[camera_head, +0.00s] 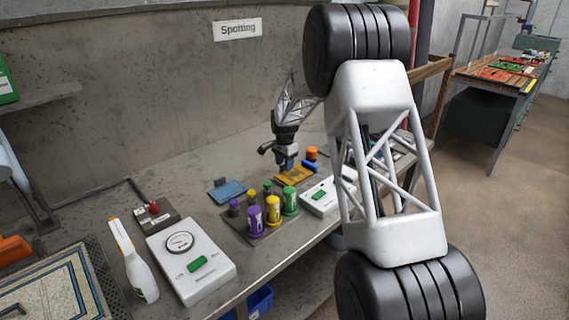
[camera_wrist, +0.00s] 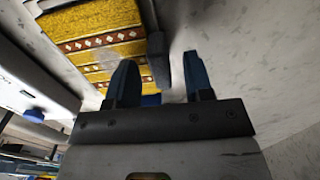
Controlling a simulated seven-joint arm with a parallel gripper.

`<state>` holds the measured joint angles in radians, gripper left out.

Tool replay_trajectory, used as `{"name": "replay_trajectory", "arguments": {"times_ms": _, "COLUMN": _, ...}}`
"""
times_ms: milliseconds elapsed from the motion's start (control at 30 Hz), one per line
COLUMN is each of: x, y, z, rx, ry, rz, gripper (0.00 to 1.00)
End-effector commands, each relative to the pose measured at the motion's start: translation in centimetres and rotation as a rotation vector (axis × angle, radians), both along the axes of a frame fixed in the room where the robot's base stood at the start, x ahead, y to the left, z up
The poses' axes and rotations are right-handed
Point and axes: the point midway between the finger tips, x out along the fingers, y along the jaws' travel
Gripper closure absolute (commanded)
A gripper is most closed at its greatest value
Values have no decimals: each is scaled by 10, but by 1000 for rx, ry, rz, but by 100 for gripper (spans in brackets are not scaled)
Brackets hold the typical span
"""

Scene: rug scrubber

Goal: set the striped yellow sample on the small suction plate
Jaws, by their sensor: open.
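The striped yellow sample (camera_head: 296,176) lies flat on the bench near the back middle. In the wrist view it (camera_wrist: 97,42) shows gold with brown-and-white diamond bands, and a dark grey tab (camera_wrist: 158,62) stands at its right edge. My gripper (camera_head: 286,165) is low, just beside the sample. In the wrist view its blue fingers (camera_wrist: 159,76) are apart, with the tab appearing between them; I cannot tell if they touch it. A white box with a green label (camera_head: 322,196) stands in front of the sample, partly behind my arm. I cannot clearly make out the small suction plate.
A blue sample with a tab (camera_head: 227,191) lies to the left. Purple, yellow and green bottles (camera_head: 273,212) stand close in front of my gripper. A white gauge box (camera_head: 190,258), a spray bottle (camera_head: 133,262) and a red-knobbed box (camera_head: 152,216) are at left. An orange-and-blue item (camera_head: 311,158) stands behind the sample.

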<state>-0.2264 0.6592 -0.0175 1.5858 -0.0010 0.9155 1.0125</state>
Motion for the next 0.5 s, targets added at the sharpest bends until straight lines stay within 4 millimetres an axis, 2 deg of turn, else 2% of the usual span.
{"name": "replay_trajectory", "arguments": {"times_ms": 233, "x": 0, "y": 0, "z": 12, "rx": 1, "ry": -2, "rz": 0, "gripper": 53}}
{"name": "replay_trajectory", "arguments": {"times_ms": 500, "x": 0, "y": 0, "z": 43, "rx": 1, "ry": -2, "rz": 0, "gripper": 53}}
